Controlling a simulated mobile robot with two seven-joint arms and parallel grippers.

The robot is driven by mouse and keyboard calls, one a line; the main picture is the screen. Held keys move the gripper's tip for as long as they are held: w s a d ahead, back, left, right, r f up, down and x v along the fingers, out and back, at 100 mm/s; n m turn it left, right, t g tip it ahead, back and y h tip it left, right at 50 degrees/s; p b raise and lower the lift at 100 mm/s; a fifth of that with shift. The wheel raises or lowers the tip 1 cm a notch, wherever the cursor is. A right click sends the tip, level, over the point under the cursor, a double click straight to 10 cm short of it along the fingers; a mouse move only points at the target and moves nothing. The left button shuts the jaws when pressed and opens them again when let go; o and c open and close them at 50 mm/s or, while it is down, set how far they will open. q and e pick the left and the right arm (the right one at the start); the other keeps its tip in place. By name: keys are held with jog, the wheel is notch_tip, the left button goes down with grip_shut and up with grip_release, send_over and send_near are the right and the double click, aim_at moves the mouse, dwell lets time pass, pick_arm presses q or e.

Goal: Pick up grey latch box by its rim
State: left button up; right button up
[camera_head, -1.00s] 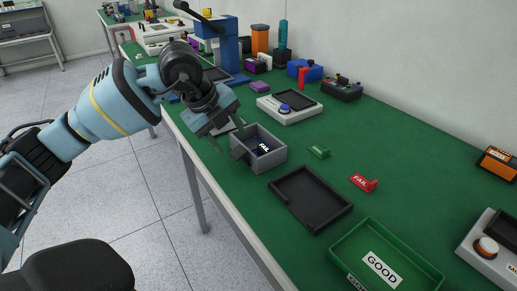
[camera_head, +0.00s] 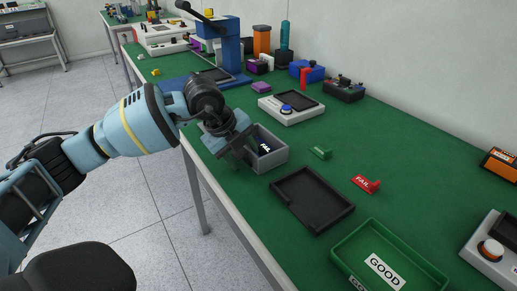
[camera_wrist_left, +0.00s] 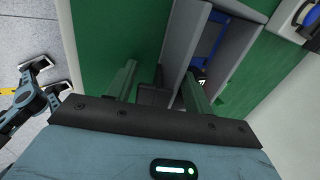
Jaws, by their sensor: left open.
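The grey latch box (camera_head: 270,160) stands on the green bench top near its front edge. It is open on top and holds a dark blue piece with a white-lettered label (camera_head: 264,146). My left gripper (camera_head: 236,156) is at the box's near left side and hides part of it. In the left wrist view its two fingers (camera_wrist_left: 160,90) are apart, with a grey box wall (camera_wrist_left: 181,45) reaching between them. I cannot tell whether they touch it. My right gripper (camera_wrist_left: 47,78) shows at the left of the wrist view, away from the box, its fingers apart.
A black tray (camera_head: 337,214) and a green GOOD tray (camera_head: 345,250) lie toward the front right. A small green block (camera_head: 320,153) and a red FAIL tag (camera_head: 366,184) lie nearby. A blue-button device (camera_head: 290,116) stands behind the box.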

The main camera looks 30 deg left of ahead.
pick_arm(q)
jog(key=shift+f, duration=0.1)
grip_shut()
dwell(0.4)
jog(key=shift+r, duration=1.7)
jog(key=shift+s+r, duration=0.1)
jog(key=shift+r, duration=0.2)
jog(key=s+a+r+b, duration=0.1)
jog(key=s, duration=1.4)
jog(key=shift+s+a+r, duration=0.2)
jog(key=shift+s, duration=0.1)
